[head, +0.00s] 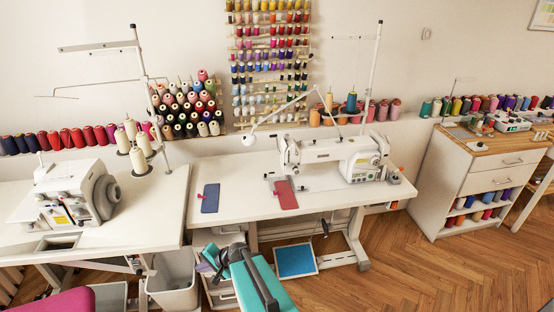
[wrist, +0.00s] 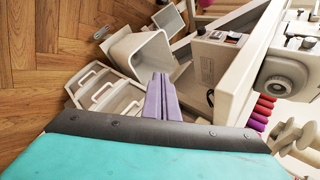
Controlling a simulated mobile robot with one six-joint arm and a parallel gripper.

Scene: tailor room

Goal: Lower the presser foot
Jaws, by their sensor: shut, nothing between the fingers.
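The white sewing machine (head: 335,152) stands on the middle table in the head view. A piece of red fabric (head: 286,196) lies at its needle end. The presser foot is too small to make out, so I cannot tell if it is up or down. The middle sewing machine cannot be made out in the wrist view.
A blue fabric piece (head: 211,198) lies on the middle table (head: 230,173). A lamp arm (head: 270,122) reaches over it. An overlock machine (head: 70,195) stands on the left table. A bin (head: 172,280) and drawers (wrist: 100,92) stand near my gripper. Open floor (head: 420,268) lies at right.

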